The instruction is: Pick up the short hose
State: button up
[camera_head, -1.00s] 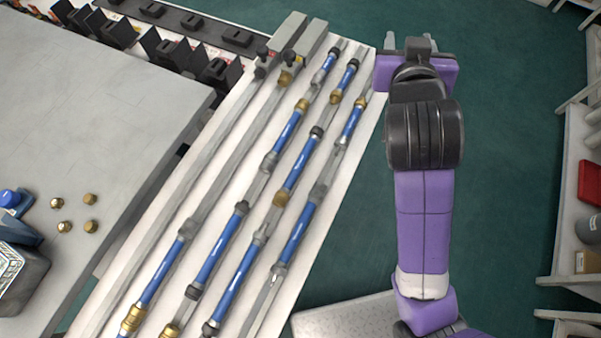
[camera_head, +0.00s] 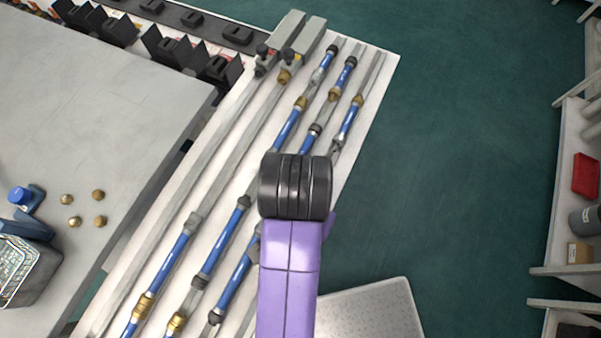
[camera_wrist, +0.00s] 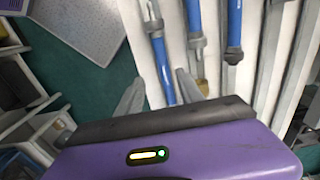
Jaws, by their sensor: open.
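Several blue hoses with grey, black or brass end fittings lie in rows along a long white rack. The shortest-looking ones are at its far end: one in the right row (camera_head: 349,121), others in the rows to its left. I cannot tell for sure which is the short hose. In the wrist view my gripper (camera_wrist: 160,84) is open and empty, its two grey fingers apart. A blue hose (camera_wrist: 160,62) shows between the fingertips; whether they are level with it cannot be told. In the head view my arm hides the gripper and parts of the middle and right rows.
A grey table (camera_head: 90,120) with brass fittings (camera_head: 74,221) and a wire basket (camera_head: 22,268) stands left. Two grey blocks (camera_head: 303,42) sit at the rack's far end. Shelves (camera_head: 575,190) line the right.

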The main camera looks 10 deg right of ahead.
jog(key=f, duration=0.2)
jog(key=w+f, duration=0.1)
jog(key=f, duration=0.1)
jog(key=shift+w+f+p, duration=0.1)
jog(key=shift+p, duration=0.3)
jog(key=shift+f, duration=0.65)
grip_shut()
dwell(0.5)
